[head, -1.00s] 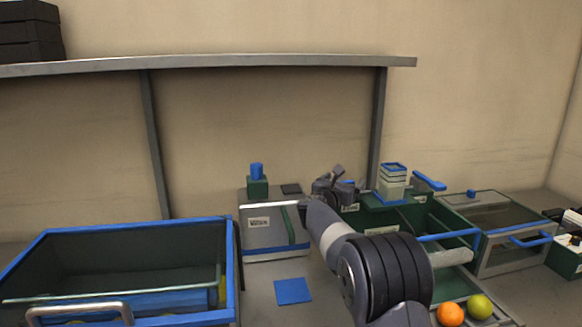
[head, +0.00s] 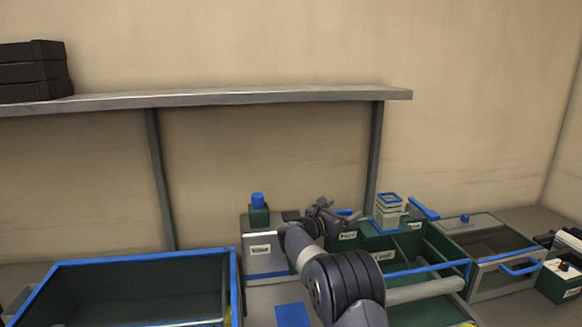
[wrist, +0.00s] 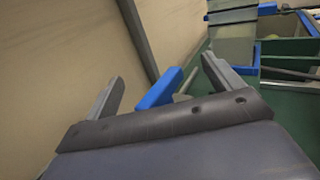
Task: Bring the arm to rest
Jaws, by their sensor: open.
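My arm reaches from the bottom of the head view toward the back of the bench. My gripper (head: 322,208) is above the bench, between the grey box with a blue-topped knob (head: 258,205) and the green sorting station (head: 350,236). In the wrist view, my gripper (wrist: 160,78) shows two grey fingers spread apart with nothing held between them. A blue bar (wrist: 160,90) shows beyond the fingers; I cannot tell how far away it is.
A large blue-rimmed bin (head: 142,255) stands at the left. A metal shelf (head: 230,97) with black trays (head: 35,72) runs along the wall. A clear-lidded box (head: 490,245) stands at the right. A blue square (head: 292,315) lies on the bench.

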